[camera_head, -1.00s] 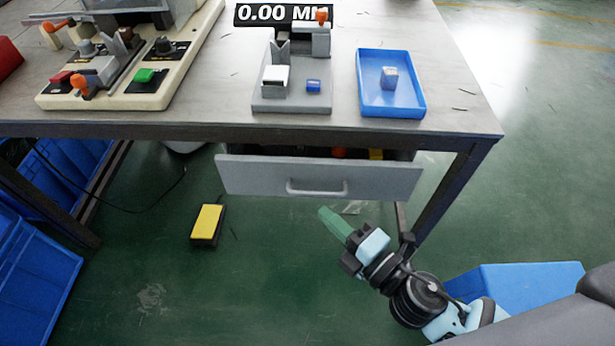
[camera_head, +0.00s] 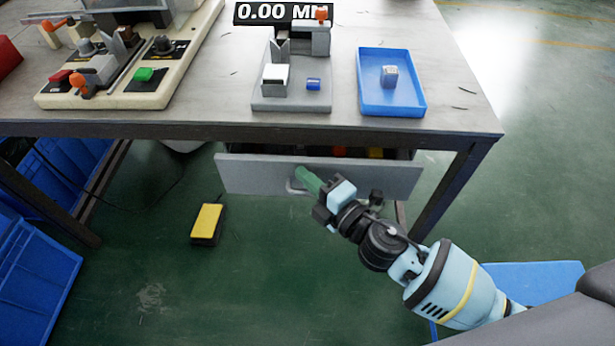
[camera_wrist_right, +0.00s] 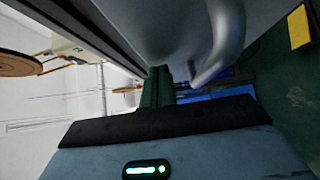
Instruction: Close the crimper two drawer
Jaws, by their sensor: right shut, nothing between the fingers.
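The grey drawer (camera_head: 375,180) hangs under the table and stands open, with orange and yellow things showing inside. Its curved handle (camera_head: 293,186) is partly hidden behind my right gripper. My right gripper (camera_head: 300,175) has green fingers, shut and empty, at the drawer front beside the handle. In the right wrist view the fingers (camera_wrist_right: 160,85) point at the drawer front, with the handle (camera_wrist_right: 222,45) just to their right. I cannot tell whether they touch it. My left gripper is not in view.
The table (camera_head: 215,100) carries a gauge fixture (camera_head: 290,104), a blue tray (camera_head: 410,105) with a small block, and a control panel (camera_head: 120,100). A yellow-topped pedal (camera_head: 206,221) lies on the floor. Blue bins (camera_head: 35,280) stand at the left.

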